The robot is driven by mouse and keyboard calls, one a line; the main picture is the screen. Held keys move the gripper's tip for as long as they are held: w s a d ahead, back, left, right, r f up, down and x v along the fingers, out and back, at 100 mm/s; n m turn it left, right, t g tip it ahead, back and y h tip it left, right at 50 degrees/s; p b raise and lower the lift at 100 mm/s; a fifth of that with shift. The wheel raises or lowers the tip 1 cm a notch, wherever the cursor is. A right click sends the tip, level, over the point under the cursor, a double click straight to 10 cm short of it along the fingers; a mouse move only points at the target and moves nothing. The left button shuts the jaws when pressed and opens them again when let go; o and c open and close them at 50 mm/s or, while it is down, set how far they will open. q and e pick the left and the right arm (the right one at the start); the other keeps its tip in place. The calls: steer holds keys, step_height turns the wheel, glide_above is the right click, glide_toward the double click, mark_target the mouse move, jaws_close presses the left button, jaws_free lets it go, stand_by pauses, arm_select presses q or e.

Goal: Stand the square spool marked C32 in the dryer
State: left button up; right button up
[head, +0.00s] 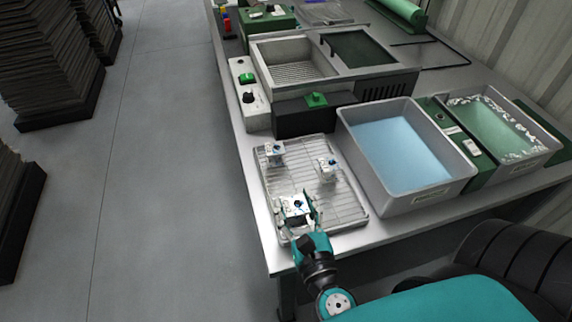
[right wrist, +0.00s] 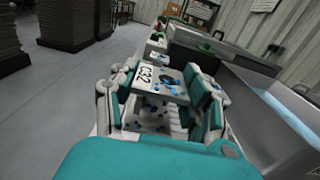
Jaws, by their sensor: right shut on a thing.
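The square spool marked C32 (right wrist: 172,78) is a pale block with blue spots, and its label faces me in the right wrist view. My right gripper (right wrist: 158,92) is shut on it, with a finger on each side. In the head view the spool (head: 293,206) is at the near end of the wire drain rack (head: 340,190); I cannot tell whether it touches the rack. What looks like the dryer (head: 288,52) is a grey open-topped machine with a slatted floor, farther back on the bench. My left gripper is not in view.
Two similar spools stand on the rack, one at back left (head: 273,151) and one at right (head: 327,167). A tub of blue liquid (head: 443,190) and a sudsy tub (head: 535,163) stand to the right. A dark box with a green knob (head: 300,118) lies between rack and machine.

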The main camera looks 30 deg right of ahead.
steer(key=w+d, duration=0.1)
steer(key=w, duration=0.1)
steer(key=w+d+p, duration=0.1)
steer(key=w, duration=0.1)
steer(key=w+d+p, duration=0.1)
steer(key=shift+w+d+r, duration=0.15)
steer(key=shift+w+d, duration=0.15)
steer(key=shift+w, duration=0.1)
steer(key=w+d, duration=0.1)
steer(key=w, duration=0.1)
steer(key=w+d, duration=0.1)
steer(key=w, duration=0.1)
steer(key=w+d+f, duration=0.1)
steer(key=shift+w+d+f+p, duration=0.1)
steer(key=shift+w+d+p, duration=0.25)
steer(key=shift+w+p, duration=0.05)
steer(key=shift+w+d, duration=0.15)
steer(key=shift+w, duration=0.1)
step_height(320, 180, down, 4)
steer(key=shift+r+b, duration=0.25)
steer(key=shift+b, duration=0.85)
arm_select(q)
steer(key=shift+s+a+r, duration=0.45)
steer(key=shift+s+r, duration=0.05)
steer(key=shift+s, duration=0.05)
arm_select(e)
steer(key=shift+f, duration=0.1)
